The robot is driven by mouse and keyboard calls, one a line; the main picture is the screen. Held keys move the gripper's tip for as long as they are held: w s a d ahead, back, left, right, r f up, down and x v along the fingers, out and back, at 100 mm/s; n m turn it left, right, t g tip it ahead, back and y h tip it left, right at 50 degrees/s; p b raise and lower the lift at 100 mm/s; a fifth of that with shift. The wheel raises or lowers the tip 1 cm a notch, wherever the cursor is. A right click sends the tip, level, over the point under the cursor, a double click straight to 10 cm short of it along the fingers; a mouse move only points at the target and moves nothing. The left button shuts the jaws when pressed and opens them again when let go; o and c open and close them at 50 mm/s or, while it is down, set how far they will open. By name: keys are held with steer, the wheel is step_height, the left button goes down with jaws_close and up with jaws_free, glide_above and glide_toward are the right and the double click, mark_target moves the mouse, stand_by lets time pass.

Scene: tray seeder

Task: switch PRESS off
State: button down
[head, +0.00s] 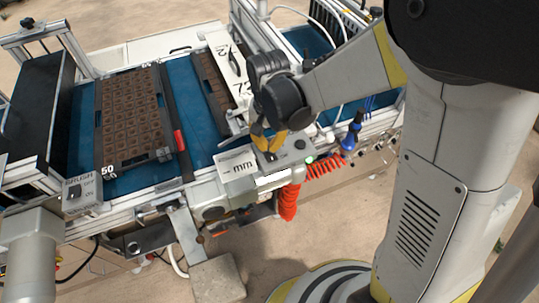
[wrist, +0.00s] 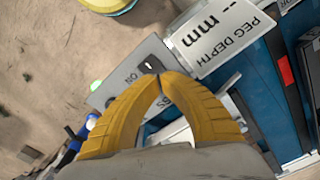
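The grey switch panel (head: 287,157) sits on the front rail of the seeder, under my gripper in the head view. My gripper (head: 268,152) points down at the panel. Its yellow fingertips (wrist: 158,77) meet, with nothing seen between them. A green lamp (head: 309,159) glows at the panel's edge.
A peg depth display (head: 236,163) stands beside the panel. A brown cell tray (head: 130,118) lies on the blue belt (head: 199,137). Another switch box (head: 82,193) is at the left front. Orange coiled hose (head: 289,202) hangs below the panel.

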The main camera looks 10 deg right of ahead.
steer(key=shift+f+b, duration=0.55)
steer(key=shift+f, duration=0.1)
stand_by(0.3)
steer(key=shift+r+p, duration=2.55)
steer(key=shift+r, duration=1)
steer(key=shift+d+r, duration=0.2)
steer(key=s+d+r+n+t+b, duration=0.2)
steer(key=s+d+r+t+b, duration=0.3)
steer(key=s+d, duration=0.6)
steer(key=shift+d+r+n+t, duration=0.4)
steer(key=shift+d+r+t, duration=0.65)
steer(key=shift+r, duration=0.55)
